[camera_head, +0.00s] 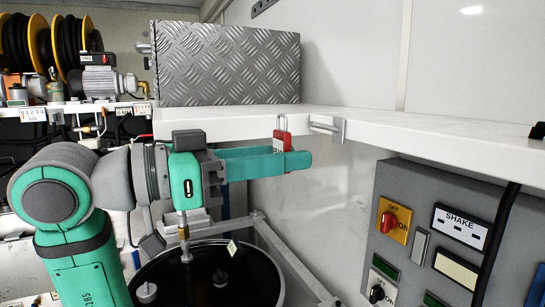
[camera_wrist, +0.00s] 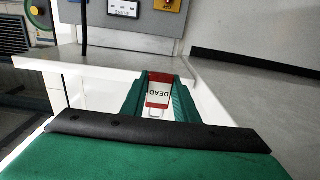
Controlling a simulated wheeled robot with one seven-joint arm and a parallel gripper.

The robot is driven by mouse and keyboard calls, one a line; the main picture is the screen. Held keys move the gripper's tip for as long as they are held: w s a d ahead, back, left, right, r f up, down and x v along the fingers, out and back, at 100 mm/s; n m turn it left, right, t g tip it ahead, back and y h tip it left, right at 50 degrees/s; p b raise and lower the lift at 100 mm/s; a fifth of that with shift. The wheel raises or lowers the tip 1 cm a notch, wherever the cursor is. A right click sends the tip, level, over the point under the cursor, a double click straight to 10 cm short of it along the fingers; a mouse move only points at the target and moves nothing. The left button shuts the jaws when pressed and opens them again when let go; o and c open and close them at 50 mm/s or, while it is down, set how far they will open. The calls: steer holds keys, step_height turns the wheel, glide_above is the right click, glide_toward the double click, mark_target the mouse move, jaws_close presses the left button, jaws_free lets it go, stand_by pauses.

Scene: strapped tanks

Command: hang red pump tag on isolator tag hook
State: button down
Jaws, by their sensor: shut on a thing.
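My gripper (camera_head: 290,158) is shut on a red tag (camera_head: 282,139) with a metal loop, which stands up from between the teal fingers, in front of the shelf edge. In the wrist view the tag (camera_wrist: 158,91) sits between the fingertips (camera_wrist: 159,100) and bears a white label reading "DEAD". An isolator with a red knob on a yellow plate (camera_head: 394,221) is on the grey panel, to the right of and below my gripper. It also shows at the top of the wrist view (camera_wrist: 172,5). I cannot clearly make out its tag hook. A metal bracket (camera_head: 337,129) is on the shelf edge.
The white shelf (camera_head: 440,138) runs right, just beyond my gripper. A chequer-plate box (camera_head: 228,65) stands on it. A dark cable (camera_head: 497,235) hangs before the grey panel (camera_head: 455,190). A black-topped tank (camera_head: 245,275) with fittings is below my arm.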

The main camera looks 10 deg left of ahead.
steer(key=f+x, duration=0.1)
steer(key=x, duration=0.7)
steer(key=shift+w+d, duration=0.15)
steer(key=shift+w, duration=0.05)
stand_by(0.8)
steer(key=shift+f, duration=0.1)
steer(key=shift+w, duration=0.1)
stand_by(0.4)
